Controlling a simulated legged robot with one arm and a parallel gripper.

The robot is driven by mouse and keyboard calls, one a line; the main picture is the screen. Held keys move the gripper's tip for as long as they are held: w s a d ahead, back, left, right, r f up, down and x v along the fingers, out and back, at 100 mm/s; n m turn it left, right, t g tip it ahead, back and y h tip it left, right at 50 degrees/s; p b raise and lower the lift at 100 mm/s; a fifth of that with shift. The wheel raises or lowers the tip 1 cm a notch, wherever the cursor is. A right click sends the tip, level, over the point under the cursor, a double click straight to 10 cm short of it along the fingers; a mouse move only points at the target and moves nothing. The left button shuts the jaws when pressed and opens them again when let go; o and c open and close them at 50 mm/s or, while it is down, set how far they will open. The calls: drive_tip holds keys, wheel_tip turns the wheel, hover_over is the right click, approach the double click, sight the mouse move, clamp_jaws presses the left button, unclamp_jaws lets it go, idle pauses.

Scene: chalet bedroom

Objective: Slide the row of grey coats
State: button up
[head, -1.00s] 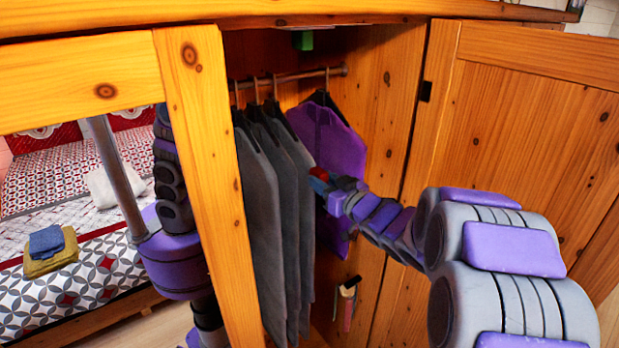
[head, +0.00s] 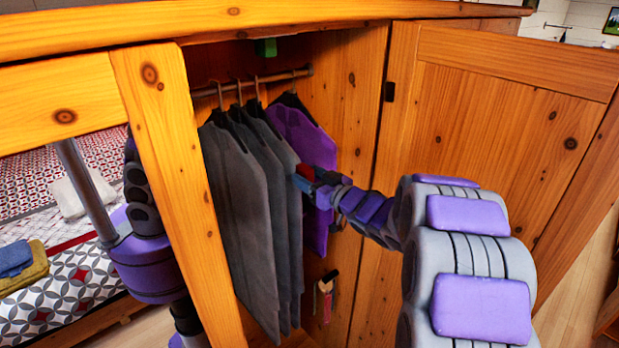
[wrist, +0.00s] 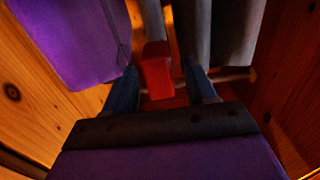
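Several grey coats (head: 240,200) hang in a row on a rod (head: 205,90) inside the open wooden wardrobe. A purple coat (head: 302,140) hangs on the same rod, to their right. My gripper (head: 302,178) is at the right edge of the nearest-right grey coat, in front of the purple one; I cannot tell whether it touches either. In the wrist view its two dark blue fingers (wrist: 161,84) stand apart, with a red block (wrist: 157,70) between them whose nature is unclear. Grey cloth (wrist: 235,30) shows beyond the fingers at upper right, and the purple coat (wrist: 75,45) at left.
The wardrobe's front post (head: 175,180) stands left of the coats and its open door (head: 500,130) is at the right. A small reddish item (head: 325,290) hangs low on the inner wall. A bed with folded cloths (head: 22,268) lies behind at left.

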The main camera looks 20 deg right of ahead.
drive_tip(key=shift+s+d, duration=0.3)
drive_tip(key=shift+s, duration=0.1)
drive_tip(key=b+v, duration=0.1)
drive_tip(key=v, duration=1.5)
drive_tip(key=shift+b, duration=0.3)
drive_tip(key=shift+s+f, duration=0.1)
drive_tip(key=shift+f, duration=0.05)
